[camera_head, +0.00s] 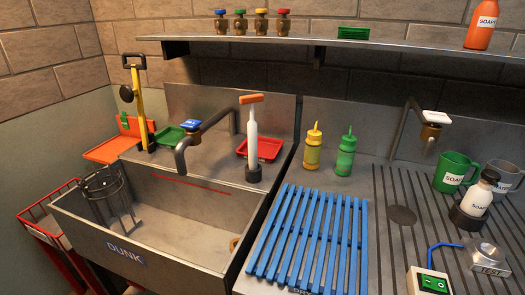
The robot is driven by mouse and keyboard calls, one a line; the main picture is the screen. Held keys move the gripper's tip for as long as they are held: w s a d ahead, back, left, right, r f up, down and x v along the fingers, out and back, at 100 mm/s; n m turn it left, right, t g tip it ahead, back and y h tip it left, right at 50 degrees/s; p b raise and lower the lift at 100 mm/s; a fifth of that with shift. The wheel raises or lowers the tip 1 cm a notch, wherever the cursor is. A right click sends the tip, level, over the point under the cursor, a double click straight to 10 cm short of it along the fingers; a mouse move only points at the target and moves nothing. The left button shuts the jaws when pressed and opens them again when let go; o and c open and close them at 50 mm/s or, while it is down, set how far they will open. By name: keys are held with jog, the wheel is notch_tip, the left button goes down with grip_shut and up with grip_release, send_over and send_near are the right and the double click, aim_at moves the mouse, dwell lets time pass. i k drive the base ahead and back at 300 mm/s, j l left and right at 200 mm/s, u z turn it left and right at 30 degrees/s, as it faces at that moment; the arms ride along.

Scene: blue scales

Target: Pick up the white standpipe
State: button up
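The white standpipe (252,140) stands upright near the back right corner of the sink (150,235). My gripper is not in this view.
A blue slatted rack (311,240) lies right of the sink. Yellow (313,148) and green (346,154) bottles stand behind it. A wire basket (107,193) hangs in the sink's left side. A shelf (400,46) runs above. The sink's middle is mostly clear.

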aim_at(252, 126)
jog(key=i+j+z, duration=0.1)
jog(key=j+z, duration=0.25)
jog(key=j, duration=0.5)
jog(key=j+z, duration=0.3)
jog(key=j, duration=0.6)
jog(key=j+z, duration=0.35)
jog(key=j, duration=0.5)
jog(key=k, duration=0.05)
